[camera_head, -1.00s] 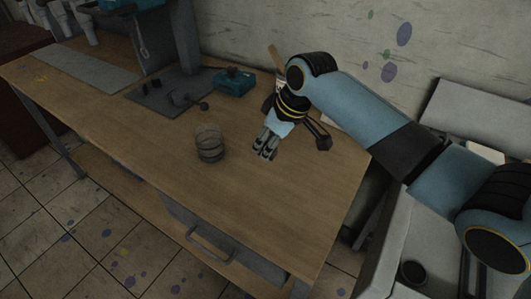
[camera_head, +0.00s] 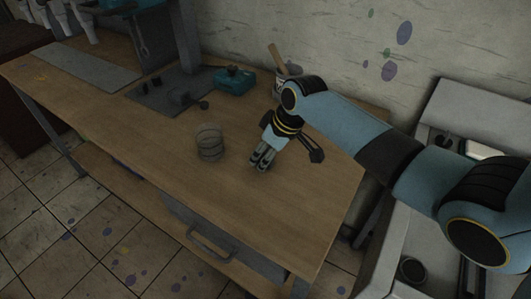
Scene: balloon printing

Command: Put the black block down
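My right gripper (camera_head: 259,166) points down over the front right part of the wooden table (camera_head: 215,205). Its two grey fingers are close together, with a dark strip between them. I cannot tell whether they hold anything. I cannot make out a black block for certain; it may be hidden between the fingers. A dark bracket-like part beside the wrist moves with my arm. My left gripper is not in view.
A ribbed, see-through jar (camera_head: 210,143) stands left of the gripper. Behind it are a teal box (camera_head: 232,80) with a dark top and a dark plate (camera_head: 150,100) bearing small black parts. A cup with a wooden stick (camera_head: 277,57) stands by the wall. The front right tabletop is clear.

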